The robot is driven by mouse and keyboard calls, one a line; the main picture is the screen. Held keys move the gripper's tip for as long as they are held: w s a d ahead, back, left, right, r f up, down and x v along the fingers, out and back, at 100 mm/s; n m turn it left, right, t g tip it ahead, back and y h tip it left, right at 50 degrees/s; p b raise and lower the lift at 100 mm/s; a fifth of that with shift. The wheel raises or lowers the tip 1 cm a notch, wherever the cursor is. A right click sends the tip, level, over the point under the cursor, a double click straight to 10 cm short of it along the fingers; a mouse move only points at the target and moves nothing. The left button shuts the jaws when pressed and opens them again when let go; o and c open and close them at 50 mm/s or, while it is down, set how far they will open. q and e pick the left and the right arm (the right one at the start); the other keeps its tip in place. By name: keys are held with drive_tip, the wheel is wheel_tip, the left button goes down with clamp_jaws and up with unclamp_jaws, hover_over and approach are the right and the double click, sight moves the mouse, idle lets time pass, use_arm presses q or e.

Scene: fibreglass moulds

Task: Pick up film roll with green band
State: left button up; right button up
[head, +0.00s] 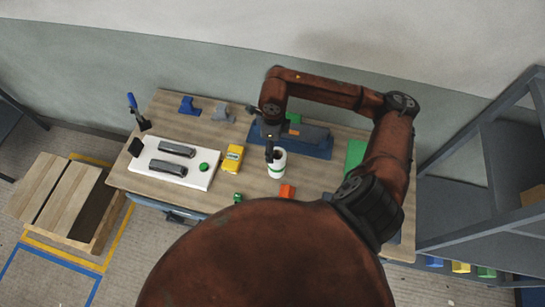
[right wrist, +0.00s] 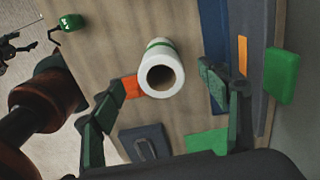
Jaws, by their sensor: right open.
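The film roll with green band (head: 277,168) is a white, hollow cylinder standing on the wooden table near its middle. In the right wrist view the roll (right wrist: 161,57) shows its open end, with the green band partly visible behind the rim. My right gripper (head: 270,152) is at the roll's far side in the head view, where its fingers are hard to make out. In the right wrist view my right gripper (right wrist: 160,88) is open, one finger on each side of the roll, with gaps and nothing held. My left gripper is not in view.
An orange block (head: 287,191) lies close to the roll. A yellow object (head: 232,158) and a white board (head: 152,180) are to the left. A blue tray (head: 318,151) is behind, and a green panel (head: 355,153) to the right. A grey shelf (head: 465,190) stands beyond the table.

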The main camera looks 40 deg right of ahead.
sight(277, 155)
drive_tip(key=shift+s+d+f+p, duration=0.2)
drive_tip(key=shift+s+f+p, duration=0.1)
drive_tip(key=shift+s+f, duration=0.45)
drive_tip(key=shift+d+f+p, duration=0.2)
drive_tip(key=shift+f+p, duration=0.45)
drive_tip(key=shift+f, duration=0.6)
wheel_tip(277, 155, down, 2)
drive_tip(key=shift+f, duration=0.2)
drive_tip(key=c, duration=1.1)
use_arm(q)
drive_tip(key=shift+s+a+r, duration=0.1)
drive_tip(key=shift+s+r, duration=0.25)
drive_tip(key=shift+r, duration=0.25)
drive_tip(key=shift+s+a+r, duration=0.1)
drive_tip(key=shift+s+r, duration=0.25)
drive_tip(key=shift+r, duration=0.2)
use_arm(e)
clamp_jaws()
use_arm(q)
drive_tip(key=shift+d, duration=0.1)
use_arm(e)
drive_tip(key=shift+w, duration=0.1)
